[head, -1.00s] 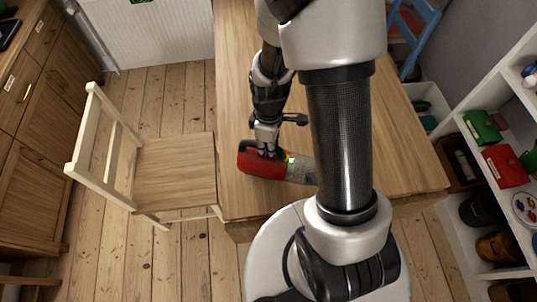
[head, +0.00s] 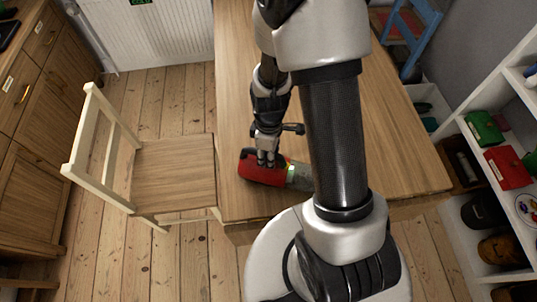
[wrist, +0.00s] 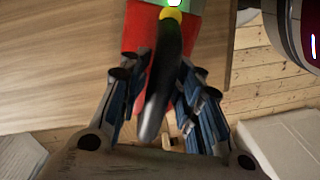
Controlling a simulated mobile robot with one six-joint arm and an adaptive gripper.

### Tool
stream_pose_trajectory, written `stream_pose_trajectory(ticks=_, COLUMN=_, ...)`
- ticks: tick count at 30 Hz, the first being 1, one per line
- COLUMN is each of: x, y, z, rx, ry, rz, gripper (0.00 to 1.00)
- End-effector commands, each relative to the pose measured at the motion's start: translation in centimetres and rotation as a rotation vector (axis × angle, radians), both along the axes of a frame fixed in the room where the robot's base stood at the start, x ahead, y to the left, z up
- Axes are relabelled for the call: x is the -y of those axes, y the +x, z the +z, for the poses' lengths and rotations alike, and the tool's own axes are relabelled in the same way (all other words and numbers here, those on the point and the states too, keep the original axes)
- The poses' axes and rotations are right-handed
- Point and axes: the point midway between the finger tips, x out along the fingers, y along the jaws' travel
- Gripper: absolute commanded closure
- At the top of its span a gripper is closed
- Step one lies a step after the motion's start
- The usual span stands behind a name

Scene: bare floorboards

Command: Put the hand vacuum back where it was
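The hand vacuum (head: 262,171), red with a dark handle and a greyish clear front part, is at the near-left part of the wooden table (head: 240,100). Its right end is hidden behind my arm. My gripper (head: 267,162) reaches down onto its handle. In the wrist view, the blue-padded fingers of my gripper (wrist: 165,100) flank the dark handle (wrist: 163,85) and appear shut on it. The red body (wrist: 146,38) shows beyond the fingers. I cannot tell whether the vacuum touches the tabletop.
A wooden chair (head: 174,170) stands against the table's left side. A white shelf (head: 466,222) with a green box (head: 484,128), a red box (head: 507,167) and other items is at the right. A blue chair (head: 412,40) stands at the back right. Most of the tabletop is clear.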

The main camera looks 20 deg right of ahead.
Motion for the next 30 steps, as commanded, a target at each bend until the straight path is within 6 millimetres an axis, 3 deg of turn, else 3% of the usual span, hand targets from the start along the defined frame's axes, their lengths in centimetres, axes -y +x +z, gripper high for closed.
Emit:
stream_pose_trajectory(ticks=15, x=0.0, y=0.0, z=0.6, rx=0.001, ry=0.000, rz=0.000, gripper=0.61)
stream_pose_trajectory(ticks=30, x=0.3, y=0.7, z=10.4, rx=0.004, ry=0.000, rz=0.000, gripper=0.61)
